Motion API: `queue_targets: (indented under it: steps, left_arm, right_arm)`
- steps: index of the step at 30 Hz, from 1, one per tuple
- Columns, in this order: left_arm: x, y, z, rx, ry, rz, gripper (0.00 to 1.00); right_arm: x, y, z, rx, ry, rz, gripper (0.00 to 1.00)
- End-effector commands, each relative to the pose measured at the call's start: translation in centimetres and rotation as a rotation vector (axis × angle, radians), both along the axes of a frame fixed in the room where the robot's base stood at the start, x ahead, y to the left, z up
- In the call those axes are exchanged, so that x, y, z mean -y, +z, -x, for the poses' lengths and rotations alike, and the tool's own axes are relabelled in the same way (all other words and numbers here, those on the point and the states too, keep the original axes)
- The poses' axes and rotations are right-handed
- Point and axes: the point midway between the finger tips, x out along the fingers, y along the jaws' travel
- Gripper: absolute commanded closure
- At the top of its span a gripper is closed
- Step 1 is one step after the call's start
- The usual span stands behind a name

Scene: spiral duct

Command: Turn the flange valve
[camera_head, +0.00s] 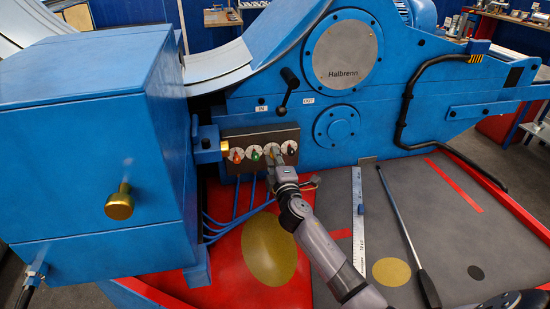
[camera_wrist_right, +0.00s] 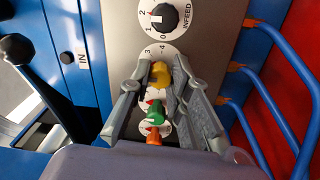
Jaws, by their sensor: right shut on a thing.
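A dark control panel (camera_head: 232,136) on the blue machine carries a row of small knobs on white dials: an orange knob (camera_head: 236,155), a green knob (camera_head: 255,155), a yellow knob and a black knob (camera_head: 290,147). My right gripper (camera_head: 275,160) is at the panel, in front of the yellow knob. In the right wrist view its fingers (camera_wrist_right: 162,74) are on both sides of the yellow knob (camera_wrist_right: 160,70), shut on it. The green knob (camera_wrist_right: 157,111) and orange knob (camera_wrist_right: 154,134) show between the fingers. No label reading flange valve is legible. My left gripper is not in view.
A black lever (camera_head: 287,90) stands above the panel. Blue hoses (camera_head: 237,198) hang below it. A brass knob (camera_head: 119,203) projects from the blue cabinet at left. A ruler (camera_head: 357,225) and a long bar (camera_head: 405,232) lie to the right of my arm.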

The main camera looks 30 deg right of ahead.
Motion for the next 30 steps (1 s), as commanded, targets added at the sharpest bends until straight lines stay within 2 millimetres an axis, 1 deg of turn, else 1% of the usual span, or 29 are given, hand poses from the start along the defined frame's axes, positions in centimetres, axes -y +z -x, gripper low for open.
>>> queue_targets:
  steps: [10, 11, 19, 27, 30]
  left_arm:
    - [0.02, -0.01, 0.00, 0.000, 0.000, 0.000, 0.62]
    - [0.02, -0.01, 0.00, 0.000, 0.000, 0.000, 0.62]
    - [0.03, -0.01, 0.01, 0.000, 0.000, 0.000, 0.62]
    - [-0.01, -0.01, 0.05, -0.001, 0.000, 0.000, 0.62]
    - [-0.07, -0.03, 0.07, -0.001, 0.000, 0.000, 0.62]
  right_arm:
    - [-0.08, -0.20, 0.02, -0.003, 0.001, 0.000, 1.00]
    - [-0.08, -0.20, 0.02, -0.003, 0.001, 0.000, 0.80]
    - [-0.04, -0.11, 0.02, -0.002, 0.000, 0.000, 0.62]
    - [-0.02, -0.05, 0.02, -0.001, 0.000, 0.000, 0.62]
    - [-0.13, -0.10, 0.42, -0.001, 0.001, 0.000, 0.62]
